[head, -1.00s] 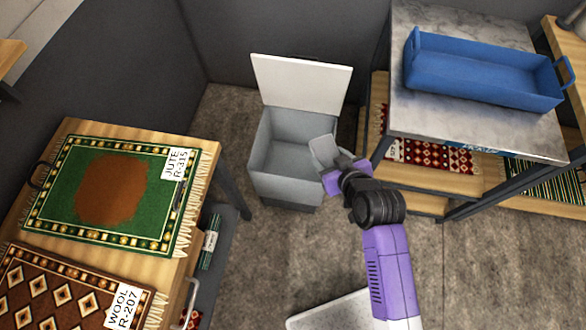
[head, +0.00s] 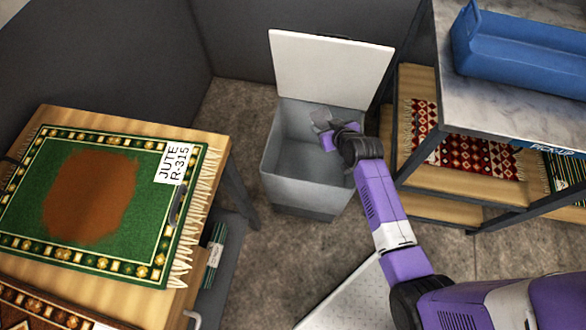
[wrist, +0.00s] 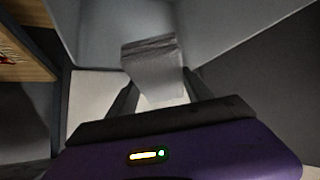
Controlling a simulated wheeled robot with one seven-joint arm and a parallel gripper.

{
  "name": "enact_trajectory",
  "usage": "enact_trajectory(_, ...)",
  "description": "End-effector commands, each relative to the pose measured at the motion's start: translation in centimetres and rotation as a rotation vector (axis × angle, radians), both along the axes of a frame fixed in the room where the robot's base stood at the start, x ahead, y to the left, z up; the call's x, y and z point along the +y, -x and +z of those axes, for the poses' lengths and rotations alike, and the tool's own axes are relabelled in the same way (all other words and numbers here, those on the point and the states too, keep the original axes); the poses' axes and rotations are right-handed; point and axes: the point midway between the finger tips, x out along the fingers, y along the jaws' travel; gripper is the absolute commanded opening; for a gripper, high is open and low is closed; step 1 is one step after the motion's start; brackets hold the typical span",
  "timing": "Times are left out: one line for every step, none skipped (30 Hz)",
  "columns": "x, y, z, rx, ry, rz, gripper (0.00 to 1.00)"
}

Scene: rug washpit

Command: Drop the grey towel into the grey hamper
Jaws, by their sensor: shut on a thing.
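The grey hamper (head: 310,190) stands on the floor against the back wall, its white lid (head: 328,68) raised. Its inside wall also shows in the wrist view (wrist: 230,30). My gripper (head: 325,127) is over the hamper's open top, toward its right side. It is shut on the grey towel (wrist: 155,65), which sticks out beyond the fingers toward the hamper's inside. In the head view only a small part of the towel (head: 320,115) shows past my gripper.
A wooden table with a green rug (head: 95,205) labelled JUTE R-315 stands at the left. At the right, a shelf unit holds a blue tray (head: 520,55) on top and a red patterned rug (head: 465,145) below. Bare floor lies in front of the hamper.

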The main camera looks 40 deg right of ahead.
Motion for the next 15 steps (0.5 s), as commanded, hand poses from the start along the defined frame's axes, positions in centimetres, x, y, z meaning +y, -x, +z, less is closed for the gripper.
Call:
enact_trajectory(0.0,0.2,-0.3,0.002,0.000,-0.007,0.26)
enact_trajectory(0.0,0.2,-0.4,0.001,-0.001,-0.010,0.26)
enact_trajectory(-0.1,0.1,-0.4,0.000,0.000,-0.013,0.26)
enact_trajectory(-0.1,0.1,-0.4,0.000,0.000,-0.016,0.26)
enact_trajectory(-0.1,0.1,-0.4,0.000,0.000,-0.017,0.26)
enact_trajectory(-0.1,0.1,-0.6,0.000,0.000,-0.018,0.26)
enact_trajectory(-0.1,0.1,-0.8,0.000,0.000,-0.018,0.26)
enact_trajectory(-0.1,0.1,-1.0,0.001,0.000,-0.019,0.26)
enact_trajectory(-0.1,0.1,-1.3,0.001,0.000,-0.019,0.26)
enact_trajectory(-0.1,0.1,-1.5,0.001,0.000,-0.019,0.26)
enact_trajectory(-0.1,0.1,-1.8,0.000,0.000,-0.018,0.26)
enact_trajectory(-0.1,0.1,-2.2,0.000,0.000,-0.018,0.26)
enact_trajectory(-0.1,0.1,-2.6,0.000,0.000,-0.018,0.26)
enact_trajectory(0.0,0.1,-2.9,0.000,-0.001,-0.018,0.26)
enact_trajectory(0.0,0.0,-3.4,0.000,0.000,-0.017,0.26)
